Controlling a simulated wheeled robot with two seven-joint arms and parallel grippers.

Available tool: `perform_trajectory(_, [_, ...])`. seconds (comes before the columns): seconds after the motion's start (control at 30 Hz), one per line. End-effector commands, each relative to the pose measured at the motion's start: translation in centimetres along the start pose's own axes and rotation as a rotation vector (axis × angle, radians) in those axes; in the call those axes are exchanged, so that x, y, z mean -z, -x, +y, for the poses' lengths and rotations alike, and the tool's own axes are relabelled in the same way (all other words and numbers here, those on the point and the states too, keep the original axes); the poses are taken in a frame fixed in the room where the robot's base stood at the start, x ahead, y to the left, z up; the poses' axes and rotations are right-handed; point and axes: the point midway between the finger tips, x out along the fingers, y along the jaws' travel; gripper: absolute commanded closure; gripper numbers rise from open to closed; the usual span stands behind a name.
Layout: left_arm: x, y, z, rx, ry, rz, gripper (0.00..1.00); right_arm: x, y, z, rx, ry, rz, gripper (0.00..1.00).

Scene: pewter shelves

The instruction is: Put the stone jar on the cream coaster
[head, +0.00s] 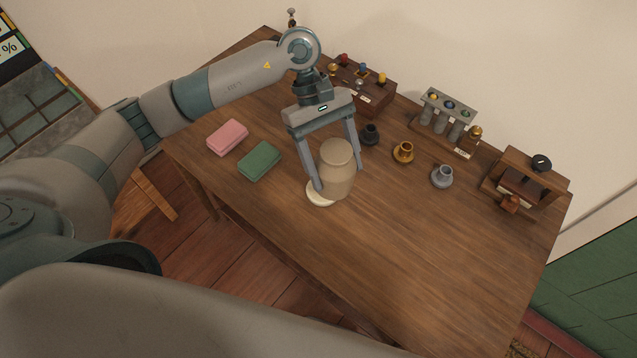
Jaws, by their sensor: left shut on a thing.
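The stone jar (337,172) is a beige, rounded jar with a flat lid, and it looks upright. My left gripper (338,176) comes down from above and is shut on the jar, one finger on each side. The cream coaster (319,197) is a pale disc on the table, just left of and partly behind the jar's lower part. The jar's base hides some of the coaster. I cannot tell whether the jar touches the coaster or is held above it. My right gripper is not in view.
A pink block (227,137) and a green block (260,161) lie left of the jar. Dark, gold and grey cups (403,152) stand to the right. Wooden racks and a grinder-like box (525,181) line the back edge. The wooden table's (400,245) front is clear.

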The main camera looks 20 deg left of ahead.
Motion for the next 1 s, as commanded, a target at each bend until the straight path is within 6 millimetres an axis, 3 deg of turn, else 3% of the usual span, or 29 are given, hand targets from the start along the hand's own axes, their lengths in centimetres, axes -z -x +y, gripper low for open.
perform_trajectory(0.5, [-2.0, -2.1, 3.8, -0.304, 0.463, -0.003, 0.73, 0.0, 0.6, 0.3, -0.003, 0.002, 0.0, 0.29])
perform_trajectory(1.0, [-4.1, -1.8, 6.6, -0.55, 0.844, -0.005, 0.73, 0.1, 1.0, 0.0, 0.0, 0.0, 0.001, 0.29])
